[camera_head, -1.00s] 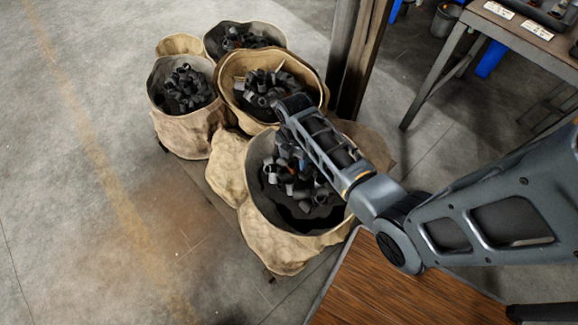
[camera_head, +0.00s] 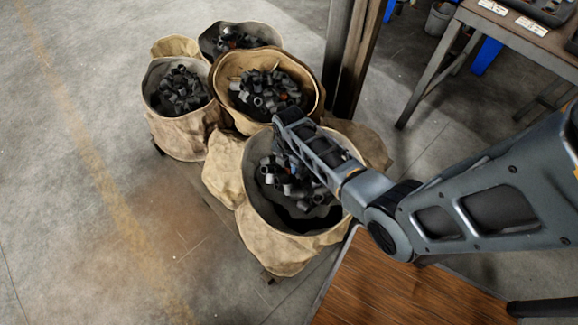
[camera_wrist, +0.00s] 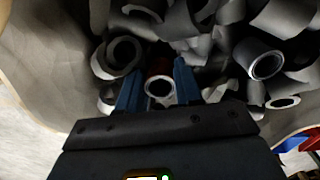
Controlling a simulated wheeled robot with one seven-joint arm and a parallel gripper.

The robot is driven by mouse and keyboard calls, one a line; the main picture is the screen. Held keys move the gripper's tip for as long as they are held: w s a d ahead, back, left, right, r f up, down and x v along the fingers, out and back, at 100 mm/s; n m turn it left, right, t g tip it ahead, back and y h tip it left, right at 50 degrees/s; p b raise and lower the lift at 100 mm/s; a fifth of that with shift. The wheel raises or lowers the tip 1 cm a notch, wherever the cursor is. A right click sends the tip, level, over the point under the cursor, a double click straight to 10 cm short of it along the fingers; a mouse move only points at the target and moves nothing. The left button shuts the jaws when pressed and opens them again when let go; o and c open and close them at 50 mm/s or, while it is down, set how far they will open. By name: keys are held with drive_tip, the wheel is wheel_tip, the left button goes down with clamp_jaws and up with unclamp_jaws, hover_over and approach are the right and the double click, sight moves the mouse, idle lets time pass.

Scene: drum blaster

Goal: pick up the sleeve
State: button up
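Dark and grey pipe sleeves lie loose in the nearest cloth bag (camera_head: 282,244). In the wrist view, my gripper (camera_wrist: 158,82) reaches down among them with its two blue fingers apart. In the head view my forearm hides the fingertips and part of the bag.
More grey sleeves (camera_wrist: 266,65) crowd around the fingers. Other filled bags (camera_head: 188,134) stand behind and to the left. A post (camera_head: 352,60) rises behind the bags, and a work table (camera_head: 440,75) stands at the right. The floor at left is clear.

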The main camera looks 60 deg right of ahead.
drive_tip(key=c, duration=0.6)
clamp_jaws()
drive_tip(key=shift+r, duration=0.15)
